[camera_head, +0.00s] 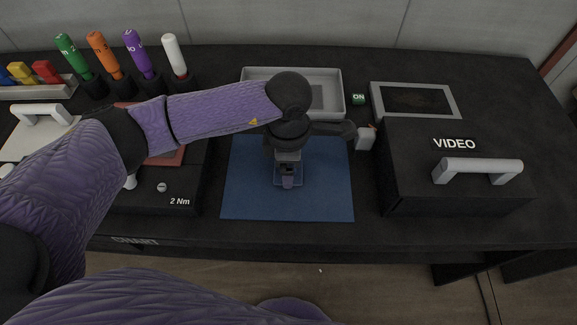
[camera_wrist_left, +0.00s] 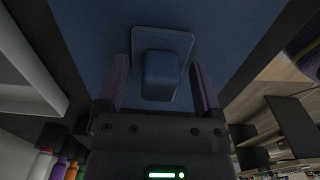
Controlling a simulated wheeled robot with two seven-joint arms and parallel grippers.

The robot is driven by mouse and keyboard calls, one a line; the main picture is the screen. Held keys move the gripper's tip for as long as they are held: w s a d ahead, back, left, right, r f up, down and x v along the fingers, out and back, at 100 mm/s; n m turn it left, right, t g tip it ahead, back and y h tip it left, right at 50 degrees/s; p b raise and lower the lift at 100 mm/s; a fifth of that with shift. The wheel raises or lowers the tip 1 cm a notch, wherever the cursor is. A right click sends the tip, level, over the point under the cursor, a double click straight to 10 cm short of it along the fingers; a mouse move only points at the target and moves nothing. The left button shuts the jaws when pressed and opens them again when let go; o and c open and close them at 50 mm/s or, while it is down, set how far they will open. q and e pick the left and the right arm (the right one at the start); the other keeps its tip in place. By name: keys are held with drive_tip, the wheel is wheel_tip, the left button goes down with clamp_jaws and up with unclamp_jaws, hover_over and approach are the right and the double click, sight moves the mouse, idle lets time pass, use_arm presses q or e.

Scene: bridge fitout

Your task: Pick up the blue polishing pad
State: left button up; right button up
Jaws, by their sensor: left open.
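The blue polishing pad (camera_wrist_left: 176,38) is a flat square plate with a raised blue block grip, seen in the left wrist view. It lies on the blue mat (camera_head: 245,195); in the head view my arm and hand hide most of it. My left gripper (camera_head: 288,180) is over the mat, pointing down at the pad. In the left wrist view my left gripper (camera_wrist_left: 158,66) is open, one finger on each side of the block grip, with gaps showing on both sides. My right gripper is not in view.
A grey tray (camera_head: 335,80) stands behind the mat. The black VIDEO box (camera_head: 410,165) with a grey handle stands to the right. The black 2 Nm box (camera_head: 190,190) is to the left. Several coloured-handled tools (camera_head: 106,52) stand at the back left.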

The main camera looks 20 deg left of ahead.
use_arm(q)
drive_tip(key=c, duration=0.4)
clamp_jaws()
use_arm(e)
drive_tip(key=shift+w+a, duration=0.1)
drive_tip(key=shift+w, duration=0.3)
use_arm(q)
drive_tip(key=shift+r, duration=0.1)
wheel_tip(320, 180, up, 10)
drive_tip(key=p, duration=0.2)
drive_tip(key=shift+p, duration=0.4)
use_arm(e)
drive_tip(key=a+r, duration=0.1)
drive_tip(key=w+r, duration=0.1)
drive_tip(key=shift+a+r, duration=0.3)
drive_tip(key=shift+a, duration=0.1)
